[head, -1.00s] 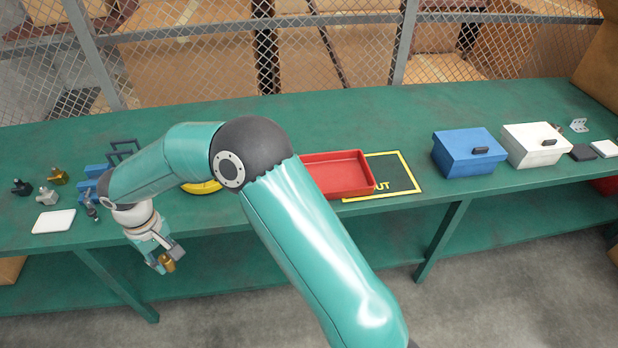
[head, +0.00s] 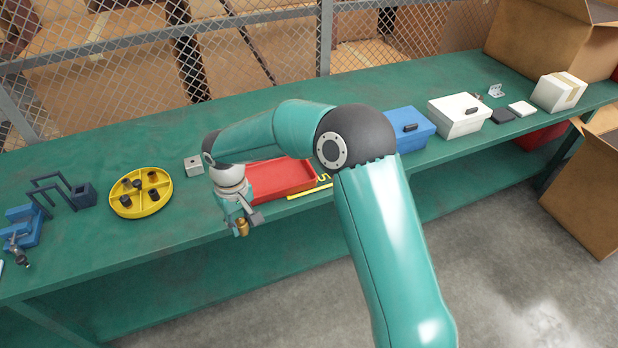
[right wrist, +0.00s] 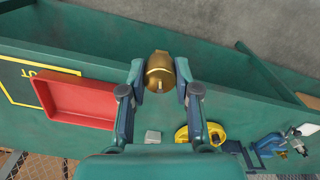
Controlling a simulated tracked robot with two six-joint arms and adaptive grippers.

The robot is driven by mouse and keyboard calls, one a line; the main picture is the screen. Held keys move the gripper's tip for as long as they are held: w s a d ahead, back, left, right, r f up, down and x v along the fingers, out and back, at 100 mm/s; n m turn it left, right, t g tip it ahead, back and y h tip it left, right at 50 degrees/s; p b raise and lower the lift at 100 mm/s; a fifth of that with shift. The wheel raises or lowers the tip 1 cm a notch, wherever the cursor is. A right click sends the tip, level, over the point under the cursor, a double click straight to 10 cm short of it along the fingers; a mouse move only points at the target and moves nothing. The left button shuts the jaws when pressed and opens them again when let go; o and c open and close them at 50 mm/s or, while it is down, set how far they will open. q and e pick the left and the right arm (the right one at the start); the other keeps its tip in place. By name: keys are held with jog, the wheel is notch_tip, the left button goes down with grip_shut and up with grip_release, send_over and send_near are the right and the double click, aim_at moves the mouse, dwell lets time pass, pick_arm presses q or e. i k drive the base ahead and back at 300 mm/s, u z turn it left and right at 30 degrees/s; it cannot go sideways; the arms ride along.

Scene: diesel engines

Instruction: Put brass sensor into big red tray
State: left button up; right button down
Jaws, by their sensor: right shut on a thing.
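My right gripper (head: 243,220) is shut on the brass sensor (head: 242,228), a short gold-coloured cylinder. In the right wrist view the brass sensor (right wrist: 160,72) sits between both fingertips of the gripper (right wrist: 161,80). In the head view the gripper hangs near the front edge of the green bench, just left of and in front of the big red tray (head: 308,184). My forearm hides part of the tray's back. In the right wrist view the tray (right wrist: 72,100) looks empty and lies left of the sensor. My left gripper is in neither view.
A yellow round holder (head: 150,207) with dark pegs and a small grey block (head: 193,166) are left of the tray. Blue parts (head: 22,228) are at the far left. A blue box (head: 408,128) and a white box (head: 458,116) stand to the right.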

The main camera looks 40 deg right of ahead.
aim_at(256, 183)
jog(key=z, duration=0.2)
jog(key=i, duration=1)
jog(key=u, duration=0.05)
